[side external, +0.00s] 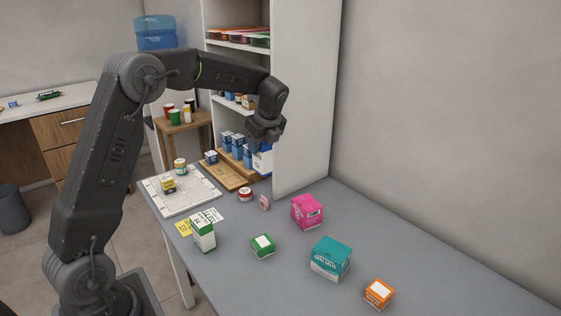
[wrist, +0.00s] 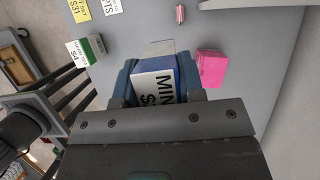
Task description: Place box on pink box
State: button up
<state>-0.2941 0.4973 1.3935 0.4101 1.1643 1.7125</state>
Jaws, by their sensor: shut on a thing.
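The pink box (side external: 307,211) sits on the grey counter, right of the middle in the side view. It also shows in the wrist view (wrist: 211,68), to the right of my gripper. My gripper (wrist: 157,80) is shut on a blue and white box (wrist: 158,90) with large dark letters, part of which my gripper's body hides. In the side view, my gripper (side external: 265,138) is high by the tall white shelf's edge, with the held box (side external: 263,161) below it. The held box is behind and left of the pink box and apart from it.
A teal box (side external: 330,258), an orange box (side external: 378,293), a green box (side external: 262,246) and a tall green-white box (side external: 202,233) stand on the counter. A small pink item (side external: 264,202) and a red-lidded jar (side external: 245,194) lie near the white shelf panel (side external: 303,100). Blue-white boxes (side external: 232,146) stand in a wooden rack.

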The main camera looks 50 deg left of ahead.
jog(key=w+d+f+n, duration=0.2)
jog(key=w+d+f, duration=0.25)
jog(key=f, duration=0.35)
jog(key=w+d+r+m+t, duration=0.2)
jog(key=w+d+r+m, duration=0.2)
jog(key=w+r+m, duration=0.25)
jog(key=f, duration=0.8)
jog(key=shift+s+f, duration=0.4)
jog(key=shift+f, duration=0.1)
jog(key=o, duration=1)
